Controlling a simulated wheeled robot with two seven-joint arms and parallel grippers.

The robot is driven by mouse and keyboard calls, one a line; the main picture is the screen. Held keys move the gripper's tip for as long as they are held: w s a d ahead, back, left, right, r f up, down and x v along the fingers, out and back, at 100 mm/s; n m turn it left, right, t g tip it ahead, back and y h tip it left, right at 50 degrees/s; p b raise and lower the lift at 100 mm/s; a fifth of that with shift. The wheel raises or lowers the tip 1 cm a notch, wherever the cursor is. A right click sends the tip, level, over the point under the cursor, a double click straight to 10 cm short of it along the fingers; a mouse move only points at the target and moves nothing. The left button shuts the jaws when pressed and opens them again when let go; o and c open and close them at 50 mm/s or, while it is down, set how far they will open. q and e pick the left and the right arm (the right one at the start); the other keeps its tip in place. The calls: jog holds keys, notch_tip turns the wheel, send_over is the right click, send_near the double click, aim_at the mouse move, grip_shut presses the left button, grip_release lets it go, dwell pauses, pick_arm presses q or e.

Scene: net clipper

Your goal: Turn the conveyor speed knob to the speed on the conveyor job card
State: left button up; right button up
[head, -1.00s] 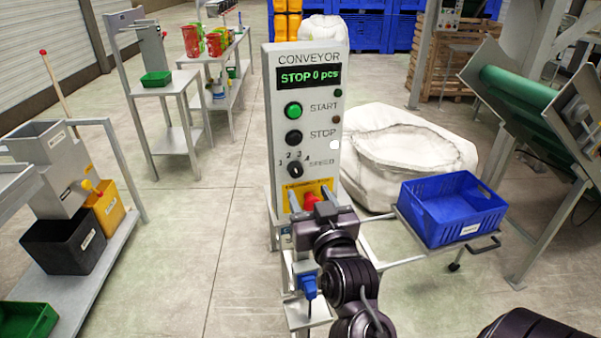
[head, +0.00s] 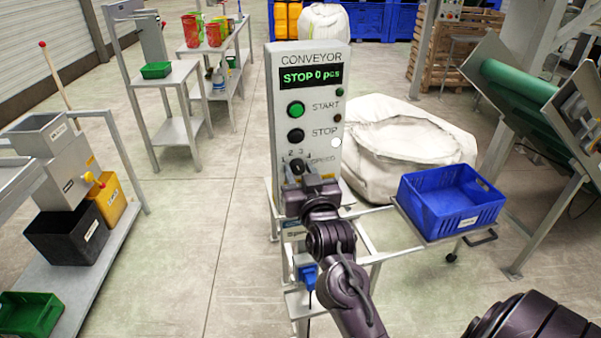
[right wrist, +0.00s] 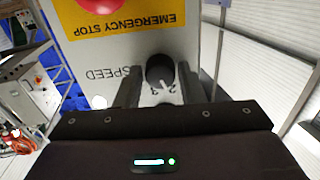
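The conveyor panel (head: 265,120) is a grey upright box with a lit display reading "STOP 0 pcs". Its black speed knob (head: 297,167) is partly hidden by my right gripper (head: 300,176) in the head view. In the right wrist view, upside down, the knob (right wrist: 160,70) sits between the two open fingers of my right gripper (right wrist: 159,80). Narrow gaps seem to separate the fingers from it. A pale pointer mark faces the partly hidden numerals; I cannot tell which one exactly. No readable conveyor job card shows. My left gripper is out of view.
A green START button (head: 296,109) and a black STOP button (head: 296,135) are above the knob. A red emergency stop (right wrist: 98,5) on a yellow plate is just below the knob. A blue crate (head: 450,205) stands to the right. Open floor lies left.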

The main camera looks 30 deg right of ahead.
jog(key=c, duration=0.6)
jog(key=shift+r+n+p, duration=0.2)
jog(key=shift+n+p, duration=1.6)
jog(key=shift+n, duration=0.1)
jog(key=shift+f+n+p, duration=0.15)
jog(key=shift+n+p, duration=1.45)
jog(key=shift+n, duration=0.5)
jog(key=o, duration=1)
jog(key=shift+s+f, duration=0.1)
